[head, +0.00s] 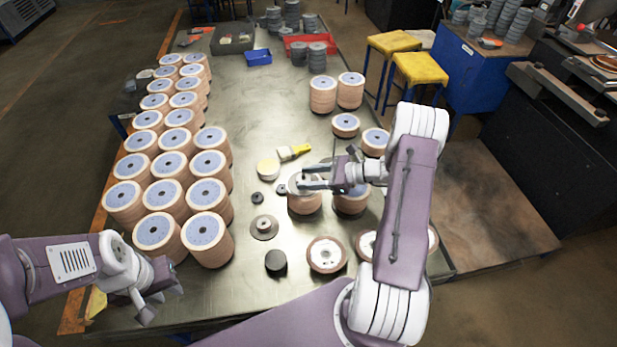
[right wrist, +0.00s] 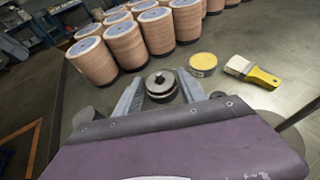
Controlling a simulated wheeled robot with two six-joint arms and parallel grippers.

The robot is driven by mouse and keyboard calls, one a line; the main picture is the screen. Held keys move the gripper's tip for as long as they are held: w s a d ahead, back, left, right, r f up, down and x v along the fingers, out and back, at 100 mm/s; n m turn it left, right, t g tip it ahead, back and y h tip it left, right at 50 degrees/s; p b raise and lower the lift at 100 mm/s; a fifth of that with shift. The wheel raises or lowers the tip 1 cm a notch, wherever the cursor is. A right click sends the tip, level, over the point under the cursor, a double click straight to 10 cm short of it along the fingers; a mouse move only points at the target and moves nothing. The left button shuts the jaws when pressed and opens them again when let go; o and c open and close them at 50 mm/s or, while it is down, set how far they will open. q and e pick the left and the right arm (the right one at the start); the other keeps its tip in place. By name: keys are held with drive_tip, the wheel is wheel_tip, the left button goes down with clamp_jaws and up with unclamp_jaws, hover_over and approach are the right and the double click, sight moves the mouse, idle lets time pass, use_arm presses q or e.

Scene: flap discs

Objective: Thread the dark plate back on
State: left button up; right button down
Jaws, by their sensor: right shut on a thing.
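My right gripper (head: 300,184) reaches in from the right above a stack of abrasive discs (head: 304,204). A small dark round plate (head: 282,189) shows at its fingertips. In the right wrist view the fingers (right wrist: 160,92) stand on both sides of a dark ring-shaped piece (right wrist: 162,96), and they are shut on it. Another small dark round piece (head: 257,198) lies on the table to the left. A grey flanged base with a raised hub (head: 264,227) stands nearer the front. My left gripper (head: 158,302) is open and empty at the table's front left.
Stacks of blue-topped discs (head: 207,236) fill the table's left side. A yellow tin (head: 268,169) and a brush (head: 294,152) lie behind the small pieces. Bare tabletop (head: 262,100) lies farther back.

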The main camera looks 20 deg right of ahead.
drive_tip(key=c, duration=0.6)
unclamp_jaws()
drive_tip(key=shift+s, duration=0.1)
drive_tip(key=b+v, duration=0.2)
drive_tip(key=v, duration=0.7)
